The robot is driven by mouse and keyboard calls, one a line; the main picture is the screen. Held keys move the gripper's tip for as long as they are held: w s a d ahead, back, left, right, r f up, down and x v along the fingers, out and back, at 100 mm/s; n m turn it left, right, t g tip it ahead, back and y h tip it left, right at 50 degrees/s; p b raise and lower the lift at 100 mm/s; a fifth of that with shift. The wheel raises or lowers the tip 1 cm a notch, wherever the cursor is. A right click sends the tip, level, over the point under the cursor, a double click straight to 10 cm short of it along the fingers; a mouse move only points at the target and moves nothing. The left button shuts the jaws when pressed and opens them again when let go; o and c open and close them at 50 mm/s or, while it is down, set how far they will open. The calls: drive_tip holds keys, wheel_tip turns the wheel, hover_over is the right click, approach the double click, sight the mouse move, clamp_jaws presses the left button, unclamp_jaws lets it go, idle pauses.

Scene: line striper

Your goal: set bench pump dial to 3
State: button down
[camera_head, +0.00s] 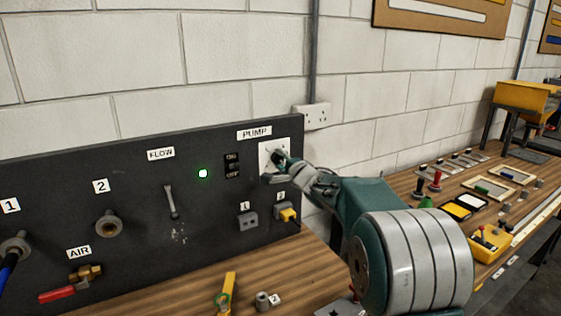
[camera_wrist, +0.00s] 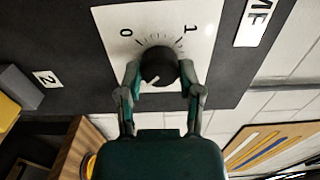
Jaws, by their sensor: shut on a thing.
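The pump dial is a round black knob (camera_wrist: 158,62) on a white plate (camera_wrist: 112,22) with tick marks. The figures 0 and 1 show on the plate in the wrist view; other figures are hidden or out of view. A short pale mark on the knob points to the lower left in that view. My gripper (camera_wrist: 160,76) is shut on the knob, one finger on each side. In the head view the white plate (camera_head: 266,157) is below the PUMP label (camera_head: 254,133), and my gripper (camera_head: 286,164) covers most of the knob.
The black panel (camera_head: 140,215) also carries an on/off switch (camera_head: 232,165), a lit green lamp (camera_head: 203,173), a flow lever (camera_head: 170,201) and sockets with a yellow plug (camera_head: 289,215). A yellow tool (camera_head: 229,292) lies on the wooden bench. Several small items fill the right bench.

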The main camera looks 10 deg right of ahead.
drive_tip(key=shift+f, duration=0.45)
drive_tip(key=shift+c, duration=1.5)
unclamp_jaws()
drive_tip(key=shift+o, duration=0.2)
drive_tip(key=shift+w+r, duration=0.1)
drive_tip(key=shift+r, duration=0.15)
drive_tip(key=v, duration=1.2)
